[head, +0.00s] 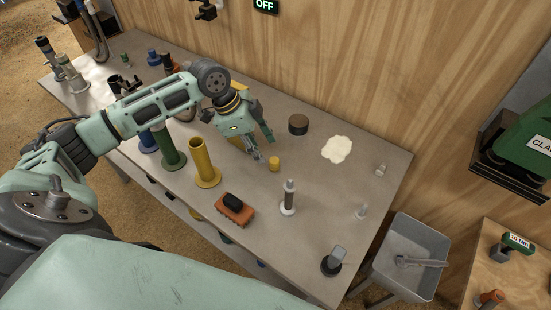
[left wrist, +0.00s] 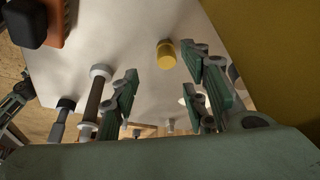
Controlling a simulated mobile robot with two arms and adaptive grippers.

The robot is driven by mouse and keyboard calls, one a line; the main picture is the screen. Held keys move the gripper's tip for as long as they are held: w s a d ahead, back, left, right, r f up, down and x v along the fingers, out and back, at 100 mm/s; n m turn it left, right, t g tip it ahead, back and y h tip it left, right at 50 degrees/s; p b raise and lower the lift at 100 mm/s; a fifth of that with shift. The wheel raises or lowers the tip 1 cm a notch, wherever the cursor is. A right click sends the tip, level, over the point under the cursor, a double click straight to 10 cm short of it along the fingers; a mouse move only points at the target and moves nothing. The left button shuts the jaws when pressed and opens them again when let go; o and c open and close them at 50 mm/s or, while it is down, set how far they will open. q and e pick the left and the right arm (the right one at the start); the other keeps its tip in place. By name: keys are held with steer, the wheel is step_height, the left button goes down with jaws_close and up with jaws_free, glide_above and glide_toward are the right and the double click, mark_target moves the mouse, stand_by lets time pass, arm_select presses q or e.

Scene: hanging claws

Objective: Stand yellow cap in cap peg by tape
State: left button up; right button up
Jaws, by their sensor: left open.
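The yellow cap (head: 274,163) is a short cylinder standing on the grey table, clear of other objects. It also shows in the left wrist view (left wrist: 166,55), between and beyond the finger lines. My left gripper (head: 264,147) is open and empty, its fingers reaching down just behind and left of the cap, with no clear contact. A dark brown roll (head: 298,124), perhaps the tape, lies near the wall. Small pale pegs (head: 361,212) and (head: 381,170) stand at the table's right; I cannot tell which is the cap peg. My right gripper is not in view.
A yellow tube (head: 204,162) and a green tube (head: 170,148) stand left of the cap. A white patch (head: 337,149) lies right of the roll. A grey bin (head: 408,258) stands beyond the right edge.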

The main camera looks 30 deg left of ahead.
mark_target(272, 161)
arm_select(q)
steer(key=x, duration=0.3)
steer(key=shift+w, duration=0.3)
steer(key=shift+d+f+p, duration=0.1)
steer(key=shift+f+p, duration=0.1)
steer(key=shift+p, duration=0.3)
steer(key=p+x, duration=0.1)
steer(key=x, duration=0.2)
steer(key=shift+d+f, duration=0.15)
steer(key=shift+f, duration=0.15)
steer(key=shift+w+d+f, duration=0.1)
steer(key=shift+w+f, duration=0.05)
steer(key=shift+f, duration=0.3)
steer(key=c, duration=0.9)
steer(key=shift+r, duration=0.15)
